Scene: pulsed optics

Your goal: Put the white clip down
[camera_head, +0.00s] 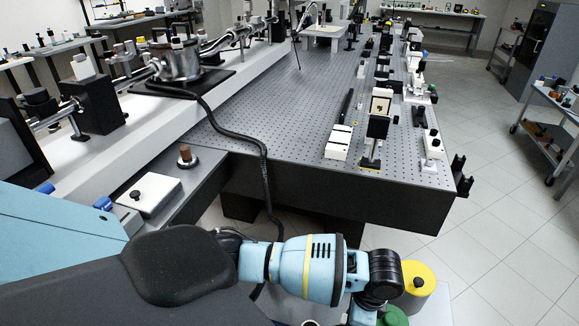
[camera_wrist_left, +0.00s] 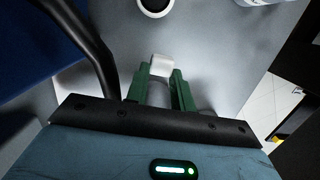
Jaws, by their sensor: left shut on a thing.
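In the left wrist view, the white clip (camera_wrist_left: 162,66) is a small pale block at the tips of the green fingers of my left gripper (camera_wrist_left: 161,79). The gripper is shut on it, above a plain grey surface (camera_wrist_left: 225,50). I cannot tell how far the clip is from that surface. My right gripper is in neither view.
A round white container with a dark inside (camera_wrist_left: 155,6) is just beyond the clip. The perforated optics table (camera_head: 290,140), carrying several mounts, lies beyond. A black cable (camera_head: 235,130) hangs over its edge.

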